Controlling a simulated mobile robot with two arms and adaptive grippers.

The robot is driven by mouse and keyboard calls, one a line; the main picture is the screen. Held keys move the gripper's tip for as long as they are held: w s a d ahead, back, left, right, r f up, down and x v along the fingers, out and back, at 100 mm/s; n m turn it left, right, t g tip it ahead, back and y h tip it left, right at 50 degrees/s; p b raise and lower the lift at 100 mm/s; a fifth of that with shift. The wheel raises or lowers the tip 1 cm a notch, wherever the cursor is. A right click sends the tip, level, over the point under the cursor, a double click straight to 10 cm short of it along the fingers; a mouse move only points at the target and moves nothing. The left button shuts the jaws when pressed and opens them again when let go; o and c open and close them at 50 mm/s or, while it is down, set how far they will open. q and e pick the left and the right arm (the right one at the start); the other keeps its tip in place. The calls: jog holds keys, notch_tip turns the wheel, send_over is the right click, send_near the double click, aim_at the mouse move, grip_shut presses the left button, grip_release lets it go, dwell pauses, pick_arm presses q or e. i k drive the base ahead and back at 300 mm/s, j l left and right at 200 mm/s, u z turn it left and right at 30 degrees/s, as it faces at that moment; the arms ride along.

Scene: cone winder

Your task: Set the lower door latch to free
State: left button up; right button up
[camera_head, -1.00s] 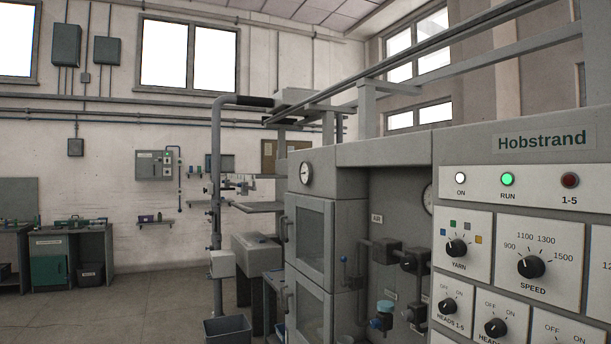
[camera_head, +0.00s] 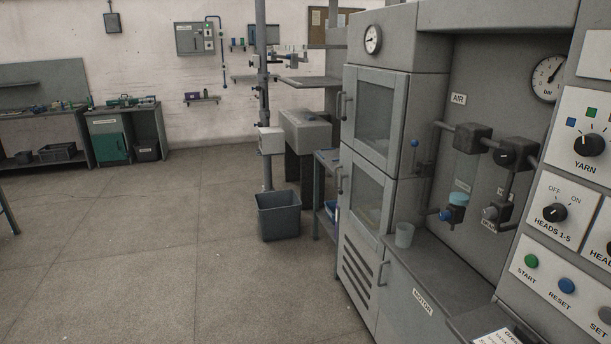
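The lower door (camera_head: 358,203) of the grey machine cabinet is in the middle right of the head view. It has a window and a grey handle (camera_head: 339,180) on its left edge, and it looks shut. The upper door (camera_head: 377,115) sits above it, also looking shut, with its own handle (camera_head: 343,106). Neither gripper is in view.
A motor housing ledge (camera_head: 425,268) with a grey cup (camera_head: 404,235) juts out right of the doors. The control panel (camera_head: 560,240) is at the far right. A grey bin (camera_head: 279,216) stands left of the cabinet. The floor (camera_head: 150,250) at left is clear.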

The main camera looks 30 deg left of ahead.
aim_at(341, 185)
jog(key=i+j+u, duration=0.3)
jog(key=i+j, duration=0.15)
jog(key=i+j+u, duration=0.3)
jog(key=i+j, duration=0.25)
jog(key=i+j+z, duration=0.1)
jog(key=i+j, duration=0.45)
